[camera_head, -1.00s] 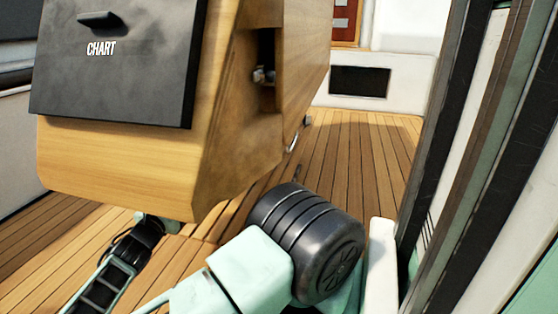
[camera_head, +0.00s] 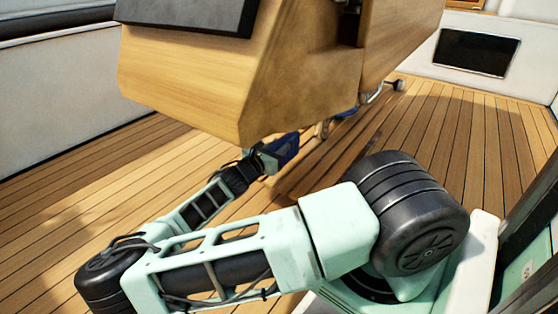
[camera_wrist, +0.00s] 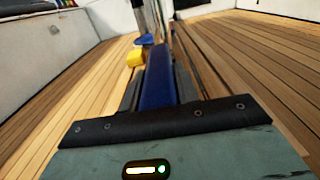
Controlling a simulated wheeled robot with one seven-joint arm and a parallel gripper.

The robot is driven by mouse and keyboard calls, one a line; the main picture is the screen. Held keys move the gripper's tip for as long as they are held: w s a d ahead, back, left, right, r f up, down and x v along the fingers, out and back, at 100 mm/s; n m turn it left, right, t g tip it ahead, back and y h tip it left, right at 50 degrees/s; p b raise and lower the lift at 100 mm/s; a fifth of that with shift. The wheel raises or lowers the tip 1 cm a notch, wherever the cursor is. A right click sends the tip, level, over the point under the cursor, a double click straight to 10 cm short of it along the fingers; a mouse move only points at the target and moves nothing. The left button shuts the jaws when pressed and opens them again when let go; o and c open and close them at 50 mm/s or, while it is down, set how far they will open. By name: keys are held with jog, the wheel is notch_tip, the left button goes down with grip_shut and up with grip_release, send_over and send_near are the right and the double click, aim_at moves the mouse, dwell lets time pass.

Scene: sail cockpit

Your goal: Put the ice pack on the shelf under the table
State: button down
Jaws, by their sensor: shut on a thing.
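The blue ice pack (camera_head: 287,147) is held in my gripper (camera_head: 268,157), low under the near edge of the wooden table (camera_head: 250,70). In the wrist view, the ice pack (camera_wrist: 158,82) stands on edge as a long blue slab between the two dark fingers of my gripper (camera_wrist: 158,70), which are shut on it. It points forward above the deck boards. The table's underside hides part of the space beyond the gripper in the head view. I cannot make out the shelf clearly in either view.
A yellow object (camera_wrist: 135,58) and a blue object (camera_wrist: 145,40) are ahead, left of the ice pack in the wrist view. A metal fitting (camera_head: 372,93) shows by the table's lower side. Bare deck (camera_head: 70,200) lies to the left.

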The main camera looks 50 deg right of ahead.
notch_tip(320, 180, down, 3)
jog(key=shift+f+b, duration=0.1)
jog(key=shift+b, duration=1.05)
jog(key=c, duration=1)
grip_release()
jog(key=shift+f, duration=0.1)
jog(key=shift+c, duration=0.2)
